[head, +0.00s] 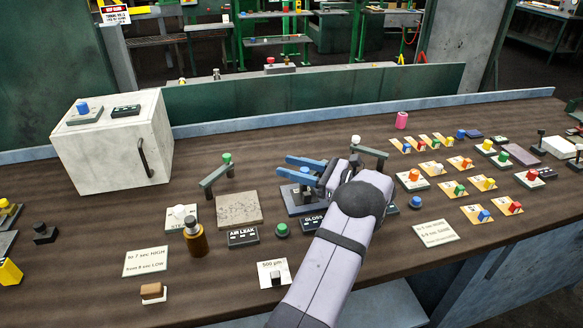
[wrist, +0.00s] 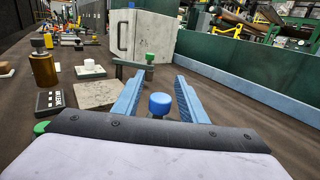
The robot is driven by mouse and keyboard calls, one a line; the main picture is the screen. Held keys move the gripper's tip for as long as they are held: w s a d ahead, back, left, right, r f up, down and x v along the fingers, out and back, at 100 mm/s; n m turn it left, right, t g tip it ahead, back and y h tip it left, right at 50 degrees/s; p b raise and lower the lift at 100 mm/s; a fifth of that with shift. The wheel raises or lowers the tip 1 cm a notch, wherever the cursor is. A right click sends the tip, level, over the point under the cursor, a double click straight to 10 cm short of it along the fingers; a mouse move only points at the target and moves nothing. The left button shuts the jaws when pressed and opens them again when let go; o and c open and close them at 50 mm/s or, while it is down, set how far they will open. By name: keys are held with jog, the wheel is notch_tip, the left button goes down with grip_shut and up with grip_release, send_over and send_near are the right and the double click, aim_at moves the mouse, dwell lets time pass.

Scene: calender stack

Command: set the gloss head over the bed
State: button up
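My gripper (head: 289,166) has blue fingers spread apart, pointing left, above a dark blue-grey plate (head: 292,208) behind the GLOSS label (head: 314,220). In the wrist view, a blue knob (wrist: 160,103) on a dark stem stands between the open fingers (wrist: 157,88), with a gap on both sides. Its lower part is hidden by my gripper. I take this knob to be on the gloss head, but the label does not settle it. A speckled grey slab (head: 232,208) lies flat left of the plate, behind the AIR LEAK label (head: 243,236). I cannot tell which is the bed.
A green-knobbed grey bracket (head: 218,175) stands behind the slab, and a similar bracket (head: 370,154) stands right of my gripper. A brown bottle (head: 195,239) and a white-knobbed block (head: 180,217) stand left of the slab. A white cabinet (head: 110,150) is at back left.

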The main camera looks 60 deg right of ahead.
aim_at(314, 172)
jog(key=shift+s+d+b, duration=0.25)
jog(key=shift+s+b, duration=0.2)
jog(key=shift+s, duration=1.35)
jog(key=shift+s+d+b, duration=0.2)
jog(key=shift+s+b, duration=0.2)
jog(key=shift+s, duration=1.4)
